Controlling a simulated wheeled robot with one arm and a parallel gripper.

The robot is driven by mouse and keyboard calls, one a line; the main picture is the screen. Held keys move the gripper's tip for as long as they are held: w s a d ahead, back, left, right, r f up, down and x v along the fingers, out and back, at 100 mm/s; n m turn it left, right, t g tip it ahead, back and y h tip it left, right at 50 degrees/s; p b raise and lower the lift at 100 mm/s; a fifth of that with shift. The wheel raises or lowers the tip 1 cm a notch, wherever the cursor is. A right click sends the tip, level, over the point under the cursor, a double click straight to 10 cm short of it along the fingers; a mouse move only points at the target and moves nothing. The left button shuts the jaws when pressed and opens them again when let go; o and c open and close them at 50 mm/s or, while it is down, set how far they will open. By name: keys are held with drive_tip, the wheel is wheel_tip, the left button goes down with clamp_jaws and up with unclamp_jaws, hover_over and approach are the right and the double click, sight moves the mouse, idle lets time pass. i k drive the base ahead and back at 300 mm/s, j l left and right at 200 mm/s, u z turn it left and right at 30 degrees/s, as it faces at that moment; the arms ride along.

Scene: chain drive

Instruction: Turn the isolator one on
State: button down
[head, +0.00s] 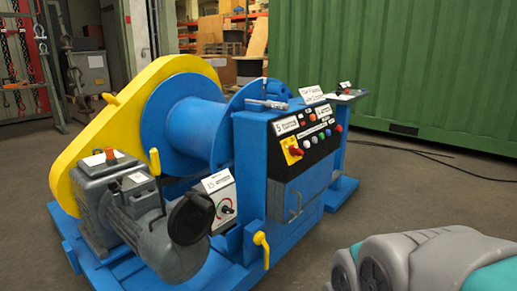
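A red rotary switch knob (295,150) on a yellow plate sits at the left end of the black control panel (318,143) of a blue winch machine. It looks like an isolator; its on or off position is too small to read. A grey box with a dial and a black knob (227,209) is mounted lower left of the panel. The labels are too small to read, so I cannot tell which control is named isolator one. My gripper does not show; only a grey and teal part, apparently of my own arm, shows at the lower right, apart from the machine.
The blue machine (283,215) has a drum, a yellow chain guard (128,125) and a grey motor (150,225) sticking out at front left. A yellow-handled lever (262,247) juts out below the panel. A green container (420,65) stands behind. The floor right of the machine is clear except for black cables.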

sight(294, 151)
drive_tip(key=i+l+z, duration=0.1)
drive_tip(key=i+l, duration=0.25)
drive_tip(key=l, duration=0.15)
drive_tip(key=i+l+z, duration=0.1)
drive_tip(key=i+l, duration=0.25)
drive_tip(key=k+l, duration=0.15)
drive_tip(key=l, duration=0.15)
drive_tip(key=i+j, duration=0.15)
